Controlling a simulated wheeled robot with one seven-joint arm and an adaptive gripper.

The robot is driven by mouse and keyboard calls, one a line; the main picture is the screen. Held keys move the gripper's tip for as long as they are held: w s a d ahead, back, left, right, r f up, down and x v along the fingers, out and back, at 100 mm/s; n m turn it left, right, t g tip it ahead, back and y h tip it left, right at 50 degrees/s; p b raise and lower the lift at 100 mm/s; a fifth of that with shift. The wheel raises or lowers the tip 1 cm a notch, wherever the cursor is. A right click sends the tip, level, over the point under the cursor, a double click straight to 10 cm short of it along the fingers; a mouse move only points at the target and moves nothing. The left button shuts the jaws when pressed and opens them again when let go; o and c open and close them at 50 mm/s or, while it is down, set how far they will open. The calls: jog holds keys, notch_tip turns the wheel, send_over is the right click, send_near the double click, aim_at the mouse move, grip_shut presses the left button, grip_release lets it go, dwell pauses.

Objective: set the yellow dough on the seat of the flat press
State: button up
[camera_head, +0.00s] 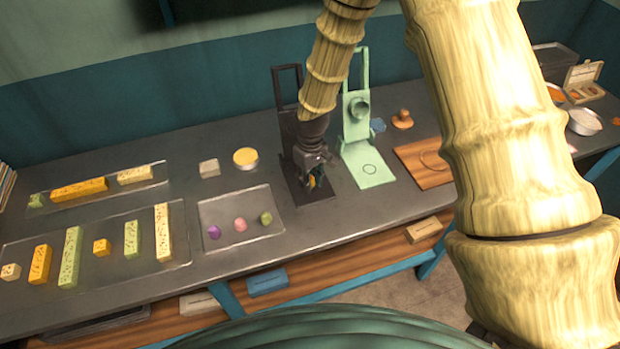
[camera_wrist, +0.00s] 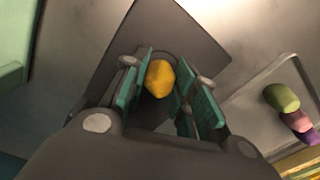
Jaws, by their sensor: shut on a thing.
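The yellow dough (camera_wrist: 160,78) is a small rounded lump between the fingers of my gripper (camera_wrist: 163,88) in the wrist view. In the head view my gripper (camera_head: 315,182) points down over the base plate of the dark press (camera_head: 318,198), and only a bit of yellow shows between its fingers. The dark plate also lies below the dough in the wrist view (camera_wrist: 190,48), with part of a ring mark showing behind the dough. I cannot tell whether the dough touches the plate. The dark press has an upright raised frame at its back.
A mint-green press (camera_head: 370,168) with a round plunger stands just right. A shallow tray (camera_head: 205,248) on the left holds purple, pink and green lumps. A wooden board (camera_head: 425,177) lies farther right. Trays of coloured blocks fill the left of the counter.

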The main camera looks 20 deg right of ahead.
jog(key=o, duration=0.9)
jog(key=o, duration=0.5)
jog(key=shift+r, duration=0.1)
jog(key=shift+r+p, duration=2.35)
jog(key=shift+r, duration=1)
